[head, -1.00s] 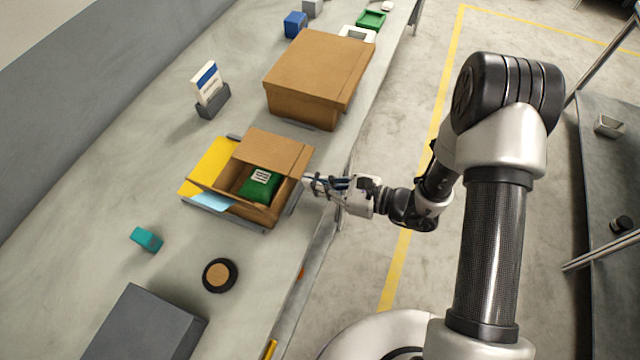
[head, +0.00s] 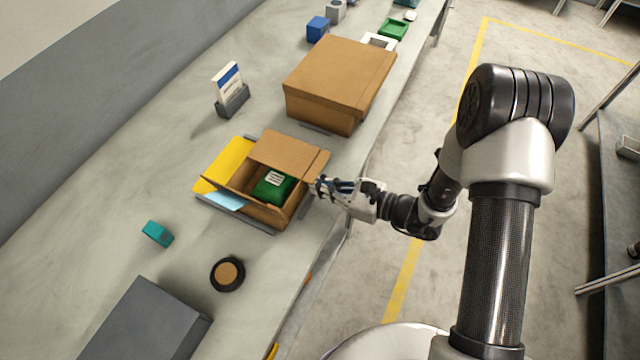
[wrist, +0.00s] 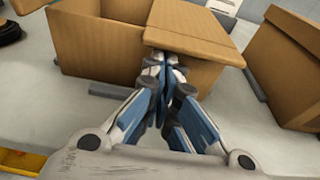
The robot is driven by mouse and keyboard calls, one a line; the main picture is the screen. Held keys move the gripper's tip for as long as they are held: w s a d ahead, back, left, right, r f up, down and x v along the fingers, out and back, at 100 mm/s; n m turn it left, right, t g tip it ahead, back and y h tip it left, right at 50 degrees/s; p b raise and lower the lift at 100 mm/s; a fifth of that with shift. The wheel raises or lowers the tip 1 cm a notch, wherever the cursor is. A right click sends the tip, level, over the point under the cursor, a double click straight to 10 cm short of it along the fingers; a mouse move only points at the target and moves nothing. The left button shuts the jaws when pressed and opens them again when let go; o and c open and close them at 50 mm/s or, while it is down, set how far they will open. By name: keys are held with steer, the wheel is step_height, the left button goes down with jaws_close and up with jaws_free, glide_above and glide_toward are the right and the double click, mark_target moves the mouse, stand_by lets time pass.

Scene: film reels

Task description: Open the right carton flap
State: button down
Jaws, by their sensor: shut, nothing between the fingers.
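The open-topped brown carton (head: 292,208) stands on the bench with a green packet with a white label (head: 272,186) inside. Its right flap (head: 288,153) lies across the far half of the opening in the head view; it also shows in the wrist view (wrist: 195,27), roughly level, its near edge overhanging the wall. My gripper (head: 318,186) is shut and empty at the carton's aisle side. In the wrist view its fingertips (wrist: 163,62) are at the flap's near edge, in front of the carton wall (wrist: 100,48). I cannot tell whether they touch it.
A larger closed carton (head: 338,80) stands beyond, and to the right in the wrist view (wrist: 285,65). A black roll (head: 227,274), teal block (head: 157,233) and grey box (head: 145,325) lie nearer. The aisle side is free.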

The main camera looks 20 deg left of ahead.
mark_target(324, 164)
steer(key=shift+w+r+p, duration=0.15)
steer(key=shift+r+p, duration=0.8)
steer(key=shift+r, duration=0.35)
steer(key=shift+w+r+p, duration=0.15)
steer(key=shift+r+p, duration=0.75)
steer(key=shift+r, duration=0.35)
steer(key=shift+w+d+r+p, duration=0.1)
steer(key=shift+w+r+p, duration=0.45)
steer(key=shift+r, duration=0.25)
